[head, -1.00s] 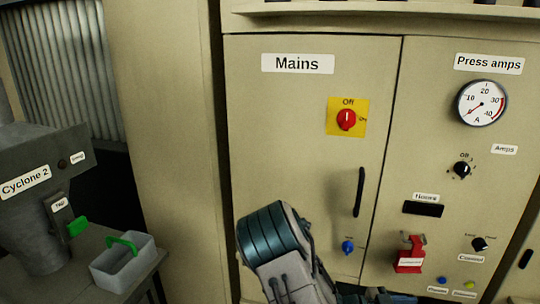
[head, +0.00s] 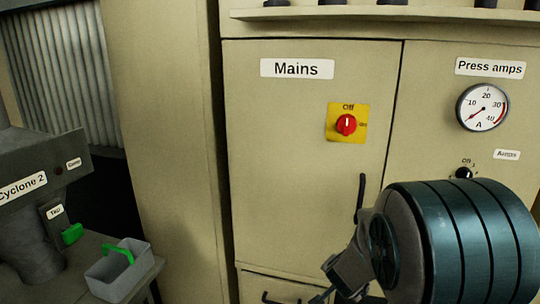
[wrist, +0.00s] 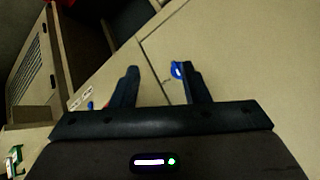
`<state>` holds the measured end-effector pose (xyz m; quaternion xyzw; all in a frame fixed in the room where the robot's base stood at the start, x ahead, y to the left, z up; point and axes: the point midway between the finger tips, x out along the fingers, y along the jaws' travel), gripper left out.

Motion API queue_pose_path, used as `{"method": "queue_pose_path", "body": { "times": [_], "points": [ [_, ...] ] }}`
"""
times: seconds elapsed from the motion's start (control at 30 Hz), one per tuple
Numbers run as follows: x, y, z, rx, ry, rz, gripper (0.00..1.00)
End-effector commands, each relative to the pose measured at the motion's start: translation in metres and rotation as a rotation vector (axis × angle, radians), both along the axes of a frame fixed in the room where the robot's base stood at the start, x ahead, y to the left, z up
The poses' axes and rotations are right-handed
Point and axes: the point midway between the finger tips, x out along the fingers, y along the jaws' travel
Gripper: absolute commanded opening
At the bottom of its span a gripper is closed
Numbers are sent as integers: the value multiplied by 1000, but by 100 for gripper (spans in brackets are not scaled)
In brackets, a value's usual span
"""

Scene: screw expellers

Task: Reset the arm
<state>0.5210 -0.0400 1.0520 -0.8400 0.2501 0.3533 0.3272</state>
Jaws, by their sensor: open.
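My gripper (wrist: 158,72) shows in the wrist view with its two dark fingers apart. No object is seen held between them. A beige cabinet face lies beyond the fingers. A small blue part (wrist: 177,70) shows beside the right finger's tip; I cannot tell whether they touch. In the head view my arm fills the lower right and hides the lower part of the press panel. The fingers are not clear in that view.
The Mains cabinet (head: 290,150) has a red switch (head: 346,125) on a yellow plate and a black handle (head: 360,197) close to my arm. The amps gauge (head: 482,108) is at right. A grey bin (head: 118,275) with a green handle stands lower left, by Cyclone 2.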

Motion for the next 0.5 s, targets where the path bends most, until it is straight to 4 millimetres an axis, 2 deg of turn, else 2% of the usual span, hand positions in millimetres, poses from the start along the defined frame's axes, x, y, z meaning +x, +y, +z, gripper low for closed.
{"method": "queue_pose_path", "body": {
  "times": [0.03, 0.17, 0.23, 0.37, 0.5],
  "points": [
    [-6, 12, 15, 35, -4, 75, 41],
    [-31, 44, 46, 82, 18, 278, 41],
    [-50, 56, 60, 86, 40, 383, 41],
    [-92, 70, 82, 52, 98, 557, 41],
    [-144, 70, 98, -35, 189, 704, 41]
  ]
}}
